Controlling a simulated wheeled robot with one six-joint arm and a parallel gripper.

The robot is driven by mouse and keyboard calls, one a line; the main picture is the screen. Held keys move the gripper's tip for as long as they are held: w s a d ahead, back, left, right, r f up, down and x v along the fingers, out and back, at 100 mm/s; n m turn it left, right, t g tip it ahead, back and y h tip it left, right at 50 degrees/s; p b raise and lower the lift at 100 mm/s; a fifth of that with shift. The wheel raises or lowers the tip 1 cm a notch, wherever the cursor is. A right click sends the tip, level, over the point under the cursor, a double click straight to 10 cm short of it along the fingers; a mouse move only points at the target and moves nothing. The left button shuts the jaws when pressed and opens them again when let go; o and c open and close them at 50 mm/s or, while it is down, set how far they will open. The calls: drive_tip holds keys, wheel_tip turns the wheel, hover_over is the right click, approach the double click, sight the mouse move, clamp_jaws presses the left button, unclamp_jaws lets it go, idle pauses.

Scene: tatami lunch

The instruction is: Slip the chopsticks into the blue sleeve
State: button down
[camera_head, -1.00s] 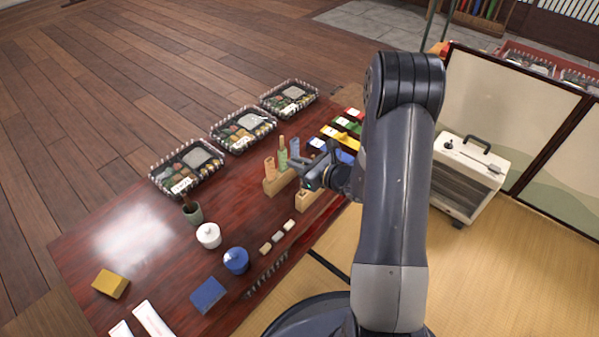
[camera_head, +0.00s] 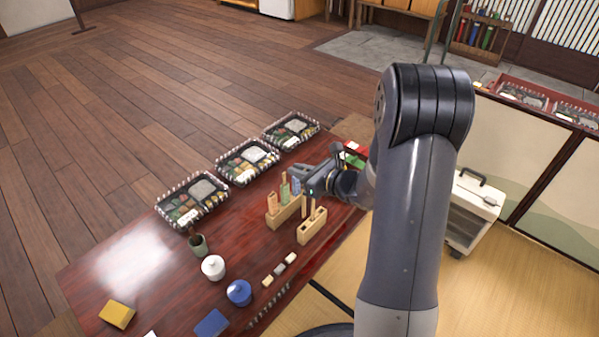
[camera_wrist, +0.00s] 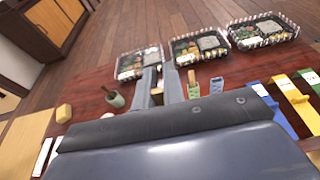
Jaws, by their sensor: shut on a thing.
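My gripper partly covers the blue sleeve. In the wrist view, the blue sleeve (camera_wrist: 217,86) stands right of my gripper's fingers (camera_wrist: 161,80), apart from them.
Several lunch trays (camera_head: 192,201) line the table's far edge.

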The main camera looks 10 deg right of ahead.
wheel_tip(320, 180, up, 6)
drive_tip(key=p, duration=0.4)
drive_tip(key=shift+f, duration=0.1)
idle(0.5)
